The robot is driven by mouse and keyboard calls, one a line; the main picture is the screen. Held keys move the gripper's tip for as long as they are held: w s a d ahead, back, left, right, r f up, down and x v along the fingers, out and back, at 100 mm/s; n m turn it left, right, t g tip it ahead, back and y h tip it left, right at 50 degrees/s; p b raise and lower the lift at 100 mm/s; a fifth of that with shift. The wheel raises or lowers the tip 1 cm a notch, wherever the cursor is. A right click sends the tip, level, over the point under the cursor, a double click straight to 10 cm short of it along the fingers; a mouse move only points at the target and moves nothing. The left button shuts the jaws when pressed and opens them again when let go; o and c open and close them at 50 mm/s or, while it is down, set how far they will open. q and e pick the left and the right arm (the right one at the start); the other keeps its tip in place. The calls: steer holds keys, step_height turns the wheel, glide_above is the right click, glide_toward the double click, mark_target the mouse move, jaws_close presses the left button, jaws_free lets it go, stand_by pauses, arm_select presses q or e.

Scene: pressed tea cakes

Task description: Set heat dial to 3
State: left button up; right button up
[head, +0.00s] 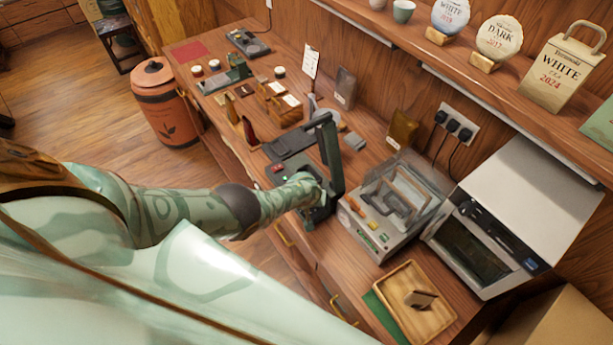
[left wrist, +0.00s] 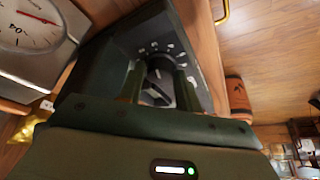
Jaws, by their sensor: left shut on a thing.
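The heat dial (left wrist: 157,88) is a dark round knob with a pale pointer line, on the dark front panel (left wrist: 118,50) of a machine in the left wrist view. White marks ring it, too small to read. My left gripper (left wrist: 160,86) is shut on the dial, one finger on each side. In the head view my left gripper (head: 318,192) is at the front of the dark press-like machine (head: 331,150); the dial is hidden there. My right gripper is in neither view.
A grey machine with a clear cover (head: 385,235) stands right of the dark one, then a white oven-like box (head: 530,190). A wooden tray (head: 385,292) is at the front right. A round gauge (left wrist: 30,25) shows in the left wrist view. Small goods crowd the far bench.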

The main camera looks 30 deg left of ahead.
arm_select(q)
steer(key=shift+d+n, duration=0.1)
steer(key=shift+n, duration=0.4)
steer(key=o, duration=1)
steer(key=shift+f, duration=0.1)
steer(key=p+v, duration=0.6)
steer(key=shift+w, duration=0.2)
steer(key=shift+s+d+b, duration=0.1)
steer(key=shift+d+b, duration=0.05)
steer(key=shift+b, duration=0.3)
steer(key=shift+s+d+r, duration=0.1)
steer(key=shift+s+r, duration=0.05)
steer(key=shift+r, duration=0.2)
steer(key=v, duration=0.9)
steer(key=shift+r, duration=0.3)
